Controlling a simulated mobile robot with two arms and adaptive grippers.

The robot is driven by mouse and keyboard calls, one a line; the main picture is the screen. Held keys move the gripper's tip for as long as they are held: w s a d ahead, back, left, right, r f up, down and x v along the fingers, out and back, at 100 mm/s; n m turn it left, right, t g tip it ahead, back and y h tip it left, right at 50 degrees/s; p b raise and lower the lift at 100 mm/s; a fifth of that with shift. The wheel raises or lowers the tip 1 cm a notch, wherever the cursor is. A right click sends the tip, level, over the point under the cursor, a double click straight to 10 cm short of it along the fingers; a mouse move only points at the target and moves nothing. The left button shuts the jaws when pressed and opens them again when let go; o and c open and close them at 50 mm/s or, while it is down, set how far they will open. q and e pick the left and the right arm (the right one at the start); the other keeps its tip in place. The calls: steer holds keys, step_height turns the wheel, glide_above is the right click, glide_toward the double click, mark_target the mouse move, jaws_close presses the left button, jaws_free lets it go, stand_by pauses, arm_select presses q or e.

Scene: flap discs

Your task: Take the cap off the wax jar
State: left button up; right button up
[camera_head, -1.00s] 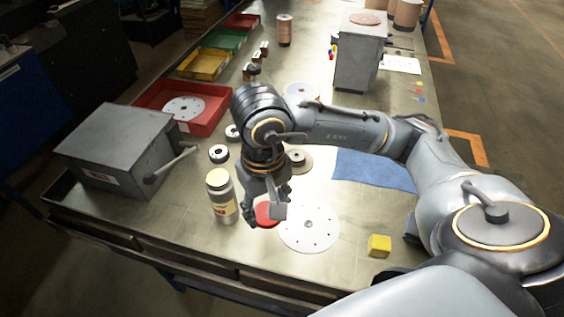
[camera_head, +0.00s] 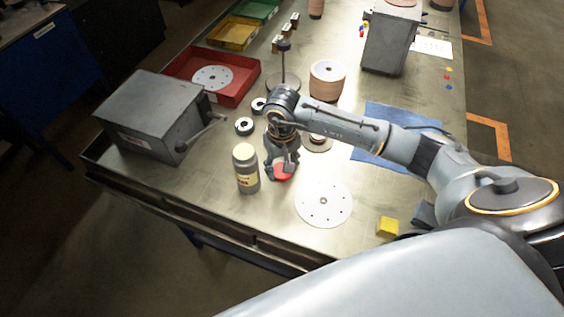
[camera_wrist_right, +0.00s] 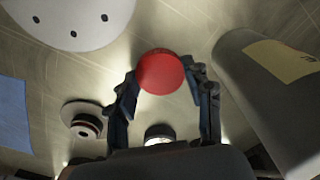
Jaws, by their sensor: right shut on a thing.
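My right gripper (camera_head: 284,170) points down and is shut on a round red cap (camera_head: 283,173). In the right wrist view the red cap (camera_wrist_right: 161,72) sits between the fingertips of my right gripper (camera_wrist_right: 163,84). Its smooth round top faces the camera, and what lies under it is hidden. A grey jar (camera_head: 247,175) with a cream top and pale label stands upright just left of the gripper, apart from it. The same jar shows at the right of the right wrist view (camera_wrist_right: 262,95). I cannot tell whether the cap is clear of the table. My left gripper is not in view.
A white holed disc (camera_head: 324,204) lies right of the gripper, with a yellow block (camera_head: 387,227) beyond it. A grey box with a lever (camera_head: 150,112), a red tray (camera_head: 240,95) and a spindle (camera_head: 284,65) stand behind. The front table edge is close.

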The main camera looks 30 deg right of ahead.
steer(key=shift+f, duration=0.15)
steer(key=shift+f+b, duration=0.2)
steer(key=shift+b, duration=0.2)
steer(key=o, duration=1.3)
steer(key=shift+r, duration=0.1)
